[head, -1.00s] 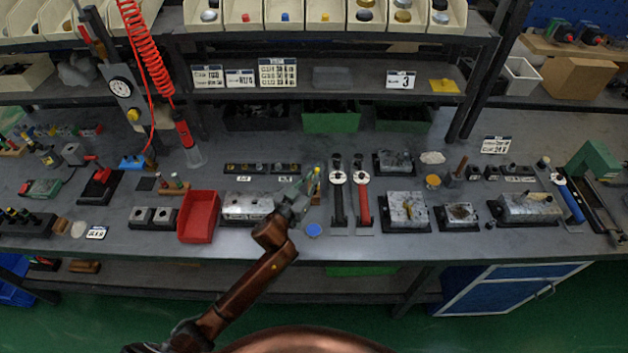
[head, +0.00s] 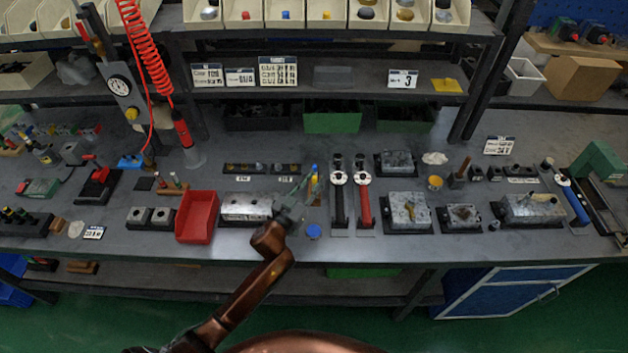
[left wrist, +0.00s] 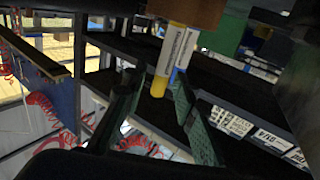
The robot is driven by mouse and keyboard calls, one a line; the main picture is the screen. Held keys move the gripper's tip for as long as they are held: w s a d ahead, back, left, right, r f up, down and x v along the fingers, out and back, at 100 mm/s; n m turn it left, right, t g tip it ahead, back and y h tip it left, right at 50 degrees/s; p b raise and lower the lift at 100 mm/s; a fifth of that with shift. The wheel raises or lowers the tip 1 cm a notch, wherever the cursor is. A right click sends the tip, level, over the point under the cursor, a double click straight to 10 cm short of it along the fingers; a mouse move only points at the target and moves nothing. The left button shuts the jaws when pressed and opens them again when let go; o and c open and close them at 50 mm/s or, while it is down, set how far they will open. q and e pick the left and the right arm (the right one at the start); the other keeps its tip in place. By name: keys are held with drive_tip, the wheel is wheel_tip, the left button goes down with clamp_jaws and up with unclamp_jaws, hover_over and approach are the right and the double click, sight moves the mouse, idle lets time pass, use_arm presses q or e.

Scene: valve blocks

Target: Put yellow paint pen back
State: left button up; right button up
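The yellow paint pen (left wrist: 164,72), with a white label, stands out of a brown block (left wrist: 187,12) at the top of the left wrist view. In the head view the pen (head: 309,185) stands at the wooden holder, just right of my left gripper (head: 296,207). A second pen with a white label and a blue part (head: 315,170) is close beside it. In the left wrist view my left gripper (left wrist: 158,112) is open, with a finger on each side of the yellow end and gaps between. My right gripper is not in view.
A metal block (head: 245,207) and a red bin (head: 198,216) stand left of my gripper. A blue round piece (head: 313,231) lies in front of the holder. Black-handled (head: 339,205) and red-handled (head: 364,207) tools stand to the right. The bench's front strip is mostly clear.

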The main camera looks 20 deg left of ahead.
use_arm(q)
drive_tip(key=shift+r, duration=0.25)
drive_tip(key=p+v, duration=0.1)
drive_tip(key=v, duration=1.1)
drive_tip(key=shift+f, duration=0.1)
drive_tip(key=shift+s+a+f, duration=0.1)
